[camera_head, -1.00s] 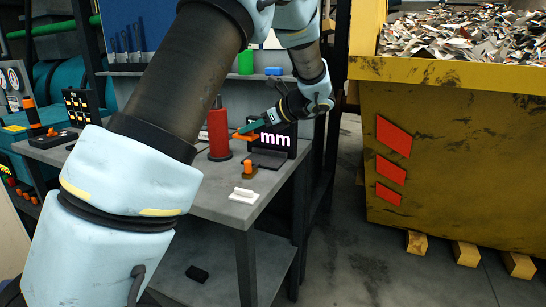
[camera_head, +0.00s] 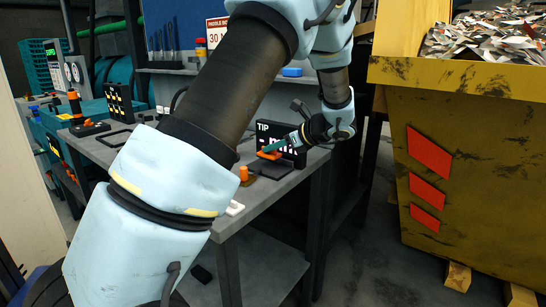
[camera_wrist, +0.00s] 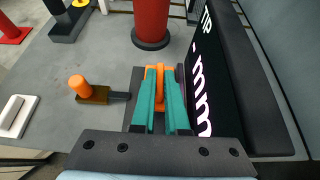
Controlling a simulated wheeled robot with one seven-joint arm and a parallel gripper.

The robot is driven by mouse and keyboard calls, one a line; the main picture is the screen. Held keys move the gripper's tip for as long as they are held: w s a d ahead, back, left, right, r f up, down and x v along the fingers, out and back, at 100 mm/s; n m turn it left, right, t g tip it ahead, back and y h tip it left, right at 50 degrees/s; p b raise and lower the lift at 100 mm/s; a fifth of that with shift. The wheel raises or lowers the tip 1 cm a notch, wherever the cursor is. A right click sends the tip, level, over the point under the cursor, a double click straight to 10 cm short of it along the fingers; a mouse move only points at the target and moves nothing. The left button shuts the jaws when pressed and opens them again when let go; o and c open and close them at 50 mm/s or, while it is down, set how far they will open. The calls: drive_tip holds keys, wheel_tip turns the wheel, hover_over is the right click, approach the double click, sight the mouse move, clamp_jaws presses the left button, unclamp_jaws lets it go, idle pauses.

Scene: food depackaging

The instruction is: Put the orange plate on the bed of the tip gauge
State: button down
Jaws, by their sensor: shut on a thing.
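The tip gauge has a black display (camera_head: 291,136) marked "TIP" and "mm", with a flat dark bed (camera_head: 267,171) in front of it. In the wrist view the display (camera_wrist: 203,85) stands to the right and part of the bed (camera_wrist: 137,82) shows beneath the fingers. My gripper (camera_wrist: 164,70), with teal fingers, is shut on the orange plate (camera_wrist: 160,96), partly hidden between and below them. In the head view the plate (camera_head: 268,155) is over the bed, close to the display's face. Whether it touches the bed cannot be told.
A block with an orange knob (camera_wrist: 79,85) sits left of the bed. A red cylinder (camera_wrist: 151,20) stands beyond it. A white block (camera_wrist: 14,115) lies near the bench's edge. A yellow skip (camera_head: 470,170) full of scrap stands to the right.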

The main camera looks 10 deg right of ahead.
sight(278, 155)
drive_tip(key=shift+f+p, duration=0.3)
drive_tip(key=shift+f, duration=1.35)
drive_tip(key=shift+f, duration=0.15)
drive_tip(key=c, duration=0.9)
unclamp_jaws()
drive_tip(key=shift+s+d+r, duration=0.1)
drive_tip(key=shift+d+r, duration=0.05)
drive_tip(key=shift+r, duration=0.1)
drive_tip(key=b+v, duration=0.2)
drive_tip(key=v, duration=0.9)
drive_tip(key=shift+s+d+r, duration=0.15)
drive_tip(key=shift+s+r, duration=0.05)
